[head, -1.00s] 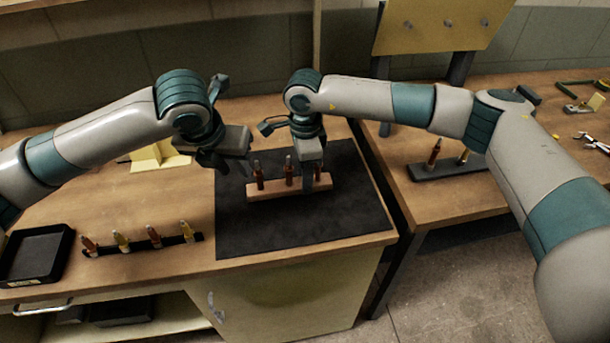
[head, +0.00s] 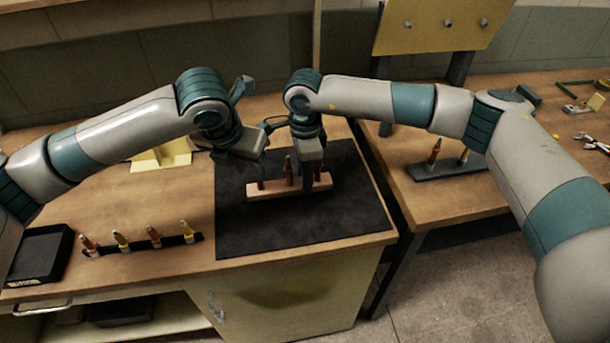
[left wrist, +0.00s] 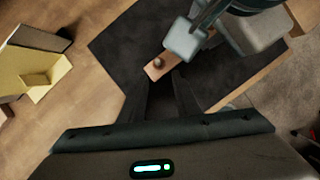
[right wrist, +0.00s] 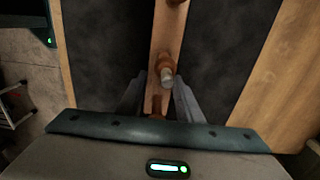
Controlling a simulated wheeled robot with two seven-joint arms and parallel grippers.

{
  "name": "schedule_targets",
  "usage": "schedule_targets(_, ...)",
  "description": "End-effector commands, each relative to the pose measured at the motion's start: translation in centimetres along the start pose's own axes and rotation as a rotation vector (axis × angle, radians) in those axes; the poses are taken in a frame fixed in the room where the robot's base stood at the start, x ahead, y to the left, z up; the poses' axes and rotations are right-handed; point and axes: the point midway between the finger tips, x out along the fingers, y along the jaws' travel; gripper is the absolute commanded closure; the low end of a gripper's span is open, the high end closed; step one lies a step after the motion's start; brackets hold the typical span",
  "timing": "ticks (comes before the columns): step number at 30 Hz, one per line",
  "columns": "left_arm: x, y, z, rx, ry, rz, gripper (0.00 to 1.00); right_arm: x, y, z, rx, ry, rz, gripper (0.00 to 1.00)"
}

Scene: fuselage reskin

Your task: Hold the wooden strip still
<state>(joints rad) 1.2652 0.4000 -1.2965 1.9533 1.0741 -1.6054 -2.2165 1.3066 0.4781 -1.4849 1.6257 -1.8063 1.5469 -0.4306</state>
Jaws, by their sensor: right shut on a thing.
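The wooden strip (head: 274,193) lies on a black mat (head: 300,226) on the bench. Copper-coloured fasteners stand upright in it, one (head: 289,170) near its middle. My right gripper (head: 308,178) points down and is shut on the strip's right part; the right wrist view shows the strip (right wrist: 168,38) between its fingers, with a fastener (right wrist: 166,70) close by.
A black rack with several fasteners (head: 154,238) and a black tray (head: 38,254) are at the bench's left front. A yellow bracket (head: 160,155) stands behind my left arm. A second bench at right holds a dark block with fasteners (head: 445,168). The mat's front is clear.

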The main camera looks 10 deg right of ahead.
Motion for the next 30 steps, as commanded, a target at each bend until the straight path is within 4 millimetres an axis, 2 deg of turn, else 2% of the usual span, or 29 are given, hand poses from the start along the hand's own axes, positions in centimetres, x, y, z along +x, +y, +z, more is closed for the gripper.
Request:
schedule_targets(12, 4.8, 0.0, -0.1, 0.0, 0.002, 0.0, 0.7, -0.1, 0.0, 0.0, 0.0, -0.001, -0.001, 0.92)
schedule_targets(18, 6.6, 0.0, -0.1, 0.001, 0.001, 0.0, 0.7, -0.1, 0.0, 0.0, 0.0, -0.001, -0.001, 0.92)
schedule_targets(30, 7.5, 0.0, 0.0, 0.001, 0.0, -0.001, 0.7, -0.1, 0.0, 0.0, 0.0, -0.001, -0.001, 0.92)
